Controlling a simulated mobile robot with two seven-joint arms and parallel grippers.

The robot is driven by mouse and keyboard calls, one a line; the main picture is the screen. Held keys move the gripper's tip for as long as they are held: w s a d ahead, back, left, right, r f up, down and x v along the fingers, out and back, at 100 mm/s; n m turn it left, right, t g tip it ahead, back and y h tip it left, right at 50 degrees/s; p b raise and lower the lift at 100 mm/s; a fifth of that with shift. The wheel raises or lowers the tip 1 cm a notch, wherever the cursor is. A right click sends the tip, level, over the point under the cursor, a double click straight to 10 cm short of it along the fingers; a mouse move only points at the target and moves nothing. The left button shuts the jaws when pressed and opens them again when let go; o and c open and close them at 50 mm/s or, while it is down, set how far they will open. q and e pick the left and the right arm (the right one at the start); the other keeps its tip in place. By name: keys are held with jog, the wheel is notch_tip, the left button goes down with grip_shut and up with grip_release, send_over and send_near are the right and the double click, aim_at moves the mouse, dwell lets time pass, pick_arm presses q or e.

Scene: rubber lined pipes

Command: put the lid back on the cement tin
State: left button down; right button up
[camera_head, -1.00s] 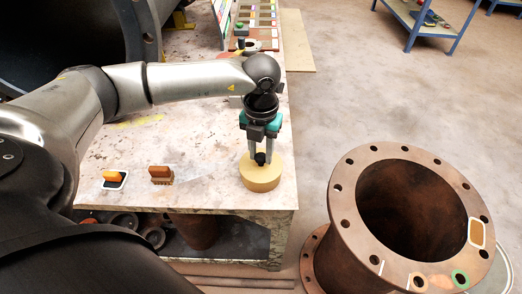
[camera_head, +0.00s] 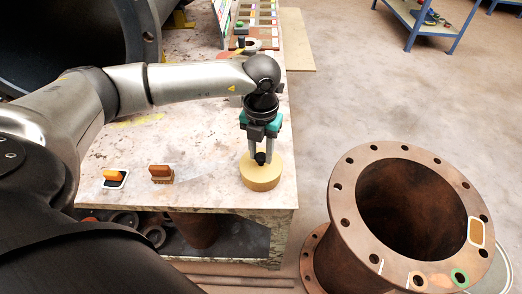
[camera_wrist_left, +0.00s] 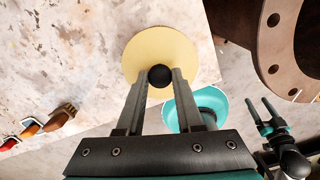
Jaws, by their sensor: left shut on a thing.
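A low, round, pale yellow tin shape (camera_head: 262,180) stands at the front right corner of the workbench. Its flat yellow top (camera_wrist_left: 135,55) carries a round black knob (camera_wrist_left: 160,77). My left gripper (camera_head: 260,158) points down from above and is shut on the knob, a finger on each side in the left wrist view. No seam between lid and tin shows, so I cannot tell how the lid sits. My right gripper (camera_wrist_left: 259,104) shows small at the right of the left wrist view, its fingers apart and empty.
A rusty flanged pipe (camera_head: 345,215) stands right of the bench. A teal round thing (camera_wrist_left: 186,112), unclear, shows in the wrist view. Bare bench lies between tools and tin.

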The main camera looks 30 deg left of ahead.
pick_arm(q)
grip_release()
dwell(0.5)
jog(key=shift+r, duration=0.1)
jog(key=shift+r+p, duration=3)
jog(key=shift+r, duration=0.45)
jog(key=shift+c, duration=0.4)
grip_shut()
jog(key=shift+f, duration=0.2)
jog(key=shift+f+b, duration=2.1)
jog(key=shift+f, duration=0.55)
